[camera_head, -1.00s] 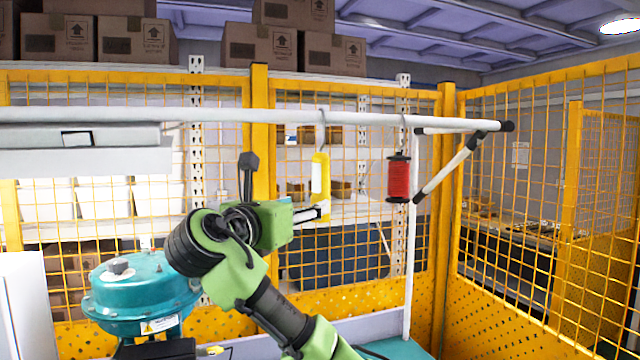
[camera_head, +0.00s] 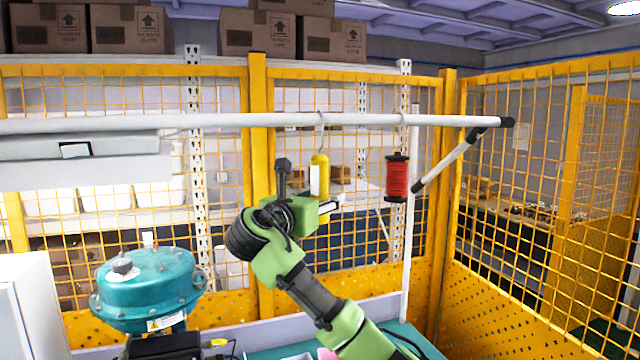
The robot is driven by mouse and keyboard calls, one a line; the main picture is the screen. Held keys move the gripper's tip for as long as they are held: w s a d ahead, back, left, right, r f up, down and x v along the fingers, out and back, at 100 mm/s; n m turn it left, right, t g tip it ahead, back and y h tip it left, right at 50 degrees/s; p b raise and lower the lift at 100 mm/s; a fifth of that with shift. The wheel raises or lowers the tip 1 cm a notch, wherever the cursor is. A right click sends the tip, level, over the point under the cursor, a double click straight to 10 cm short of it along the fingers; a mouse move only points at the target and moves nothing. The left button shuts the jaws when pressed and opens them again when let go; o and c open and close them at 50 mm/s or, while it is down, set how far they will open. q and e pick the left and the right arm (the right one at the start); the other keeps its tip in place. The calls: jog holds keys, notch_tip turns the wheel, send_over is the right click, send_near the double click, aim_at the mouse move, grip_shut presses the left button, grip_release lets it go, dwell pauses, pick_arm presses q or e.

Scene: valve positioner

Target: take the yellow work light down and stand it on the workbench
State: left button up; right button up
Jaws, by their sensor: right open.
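The yellow work light (camera_head: 320,174), with a pale front strip, hangs upright by a hook from the white overhead rail (camera_head: 230,121). My right gripper (camera_head: 334,204) is open at the light's lower end, pointing right. The teal workbench top (camera_head: 412,342) shows only in part at the bottom of the view. My left gripper is not in view.
A red spool-like thing (camera_head: 397,178) hangs from the same rail, right of the light. A teal valve housing (camera_head: 150,285) stands at lower left. Yellow mesh fencing (camera_head: 440,200) stands behind and to the right. A black-ended brace (camera_head: 450,160) slants from the rail.

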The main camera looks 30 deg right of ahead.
aim_at(315, 186)
jog(key=shift+a, duration=0.1)
jog(key=c, duration=1.4)
jog(key=shift+r, duration=0.1)
jog(key=shift+r+b, duration=0.45)
jog(key=shift+b, duration=0.15)
jog(key=shift+s+a+r+b, duration=0.1)
jog(key=shift+a+r+b, duration=0.1)
jog(key=shift+r+b, duration=0.35)
jog(key=shift+a+r+b, duration=0.2)
jog(key=shift+r+b, duration=0.25)
jog(key=shift+b, duration=0.1)
jog(key=b+v, duration=0.8)
jog(key=v, duration=0.9)
jog(key=shift+s+r, duration=0.1)
jog(key=shift+s, duration=0.1)
